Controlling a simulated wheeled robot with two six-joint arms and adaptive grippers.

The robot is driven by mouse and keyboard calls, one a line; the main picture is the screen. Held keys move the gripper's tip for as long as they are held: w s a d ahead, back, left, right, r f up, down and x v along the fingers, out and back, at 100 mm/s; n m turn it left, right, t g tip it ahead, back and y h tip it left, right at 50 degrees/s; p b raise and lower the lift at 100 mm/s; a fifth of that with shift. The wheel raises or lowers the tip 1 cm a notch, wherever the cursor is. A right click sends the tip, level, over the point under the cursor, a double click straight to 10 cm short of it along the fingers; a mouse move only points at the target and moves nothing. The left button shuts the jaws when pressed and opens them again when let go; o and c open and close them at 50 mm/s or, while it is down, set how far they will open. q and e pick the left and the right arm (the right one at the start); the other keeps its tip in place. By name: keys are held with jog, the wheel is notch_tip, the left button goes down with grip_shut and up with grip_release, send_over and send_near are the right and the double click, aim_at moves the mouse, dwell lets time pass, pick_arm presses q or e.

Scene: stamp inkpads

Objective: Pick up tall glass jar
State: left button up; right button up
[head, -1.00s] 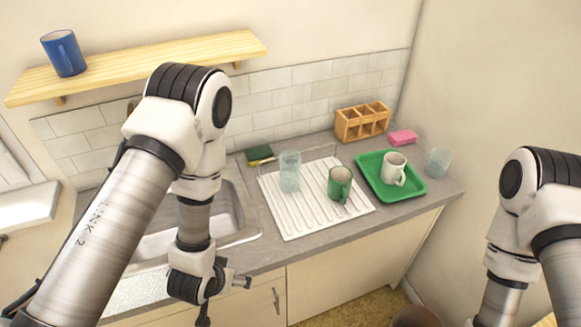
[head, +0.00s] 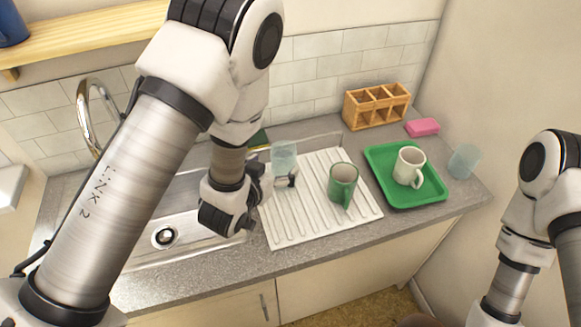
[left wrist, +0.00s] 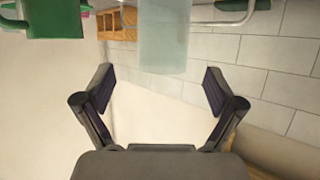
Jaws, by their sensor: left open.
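The tall glass jar (head: 284,156) is pale, clear and bluish. My right gripper is out of view.
A green mug (head: 343,180) stands on the drainboard right of the jar. A white mug (head: 409,165) sits on a green tray (head: 393,201). A shorter glass (head: 464,161), a pink sponge (head: 422,127) and a wooden organizer (head: 376,107) are farther right.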

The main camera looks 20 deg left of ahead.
aim_at(280, 172)
pick_arm(q)
jog(key=f+b, duration=0.1)
jog(key=s+f+b, duration=0.1)
jog(key=f, duration=0.1)
jog(key=shift+s+f, duration=0.1)
jog(key=shift+f, duration=0.05)
jog(key=x, duration=0.2)
jog(key=p+x, duration=0.1)
jog(key=x, duration=0.2)
jog(key=p+x, duration=0.1)
jog(key=x, duration=0.2)
jog(key=shift+w+a, duration=0.2)
jog(key=shift+a, duration=0.05)
jog(key=shift+w+f, duration=0.1)
jog(key=shift+f, duration=0.05)
jog(key=c, duration=1.7)
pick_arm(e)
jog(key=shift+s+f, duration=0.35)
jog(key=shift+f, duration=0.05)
